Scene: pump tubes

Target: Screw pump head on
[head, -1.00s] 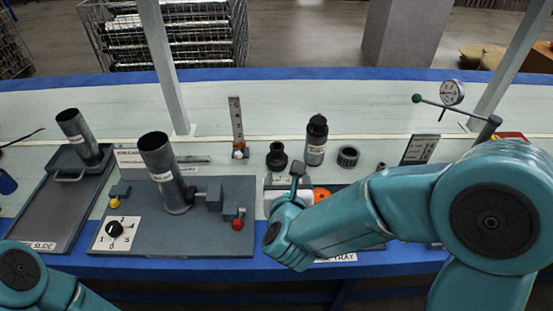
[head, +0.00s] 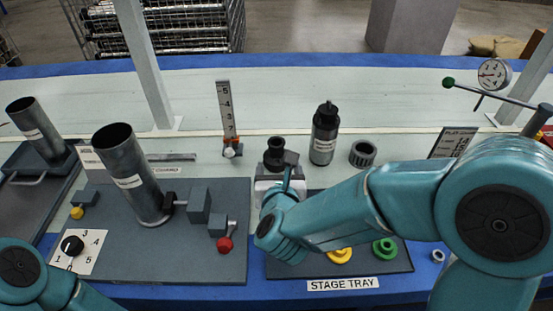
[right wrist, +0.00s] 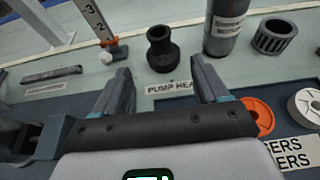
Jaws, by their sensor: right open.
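The black pump head (head: 275,152) stands upright at the back of the stage tray area. In the right wrist view the pump head (right wrist: 162,48) is beyond the fingertips, roughly centred between them, behind a "PUMP HEAD" label. My right gripper (head: 284,176) is open and empty just in front of it; its two fingers (right wrist: 165,85) show apart in the wrist view. A grey metal tube (head: 130,172) stands tilted on the dark board at left, clamped at its side. My left gripper is out of view; only a teal part of my left arm shows at bottom left.
A dark bottle (head: 323,135) and a ribbed ring (head: 363,153) stand right of the pump head. A numbered upright scale (head: 227,112) stands left. The stage tray (head: 402,262) holds yellow and green rings. A red-knobbed clamp (head: 224,243) is near. A gauge (head: 494,74) stands at right.

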